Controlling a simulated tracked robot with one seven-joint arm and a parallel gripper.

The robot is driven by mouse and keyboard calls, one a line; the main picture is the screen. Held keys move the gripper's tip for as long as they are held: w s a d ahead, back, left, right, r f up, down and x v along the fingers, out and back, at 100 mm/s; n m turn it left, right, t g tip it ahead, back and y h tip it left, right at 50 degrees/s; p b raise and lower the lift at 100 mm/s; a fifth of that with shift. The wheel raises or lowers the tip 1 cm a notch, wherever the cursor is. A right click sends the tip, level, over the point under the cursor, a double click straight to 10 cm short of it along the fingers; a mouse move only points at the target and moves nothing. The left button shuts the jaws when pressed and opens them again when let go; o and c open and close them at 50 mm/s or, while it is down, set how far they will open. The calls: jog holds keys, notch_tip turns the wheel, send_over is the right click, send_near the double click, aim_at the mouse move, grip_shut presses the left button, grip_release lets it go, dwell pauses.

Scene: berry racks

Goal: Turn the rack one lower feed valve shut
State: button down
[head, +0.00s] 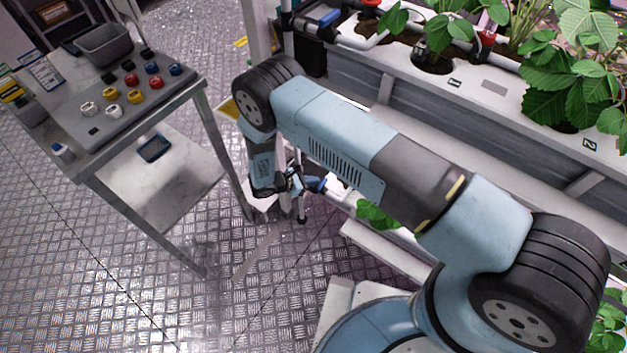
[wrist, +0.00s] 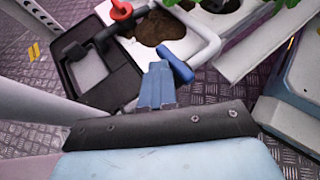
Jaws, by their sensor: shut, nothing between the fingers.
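The lower feed valve's blue handle (wrist: 177,62) shows in the wrist view, on a white pipe (wrist: 204,48) at the rack's lower level. The handle slants down to the right. In the head view the blue handle (head: 315,185) is small and partly hidden by my gripper. My gripper (wrist: 158,68) is shut and empty, its fingertips close beside the handle's left side. I cannot tell whether they touch it. In the head view my gripper (head: 297,181) hangs low at the rack's near end.
A red valve (wrist: 120,9) and a dark box (wrist: 98,72) are near the pipe. An upper blue valve (head: 329,18) sits above on the rack. A table (head: 190,95) with several coloured knobs stands left. Diamond-plate floor (head: 150,290) is clear in front.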

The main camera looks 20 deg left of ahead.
jog(key=c, duration=1.8)
grip_release()
jog(key=v, duration=1.3)
jog(key=shift+o, duration=0.6)
jog(key=shift+s, duration=0.15)
jog(key=o, duration=0.6)
jog(key=s+d+f+n+t, duration=0.1)
jog(key=s+d+f+t, duration=0.1)
jog(key=s+d+f+n+t, duration=0.1)
jog(key=s+d+f+t, duration=0.1)
jog(key=s+f, duration=0.1)
jog(key=shift+d+n+y, duration=0.1)
jog(key=shift+n+y, duration=0.3)
jog(key=shift+c, duration=0.2)
jog(key=n+t+y, duration=0.5)
jog(key=t+y, duration=0.1)
send_near(318, 190)
jog(key=w, duration=0.3)
jog(key=w+d, duration=0.1)
jog(key=w, duration=0.6)
jog(key=shift+w+d, duration=0.25)
jog(key=shift+w, duration=0.05)
grip_shut()
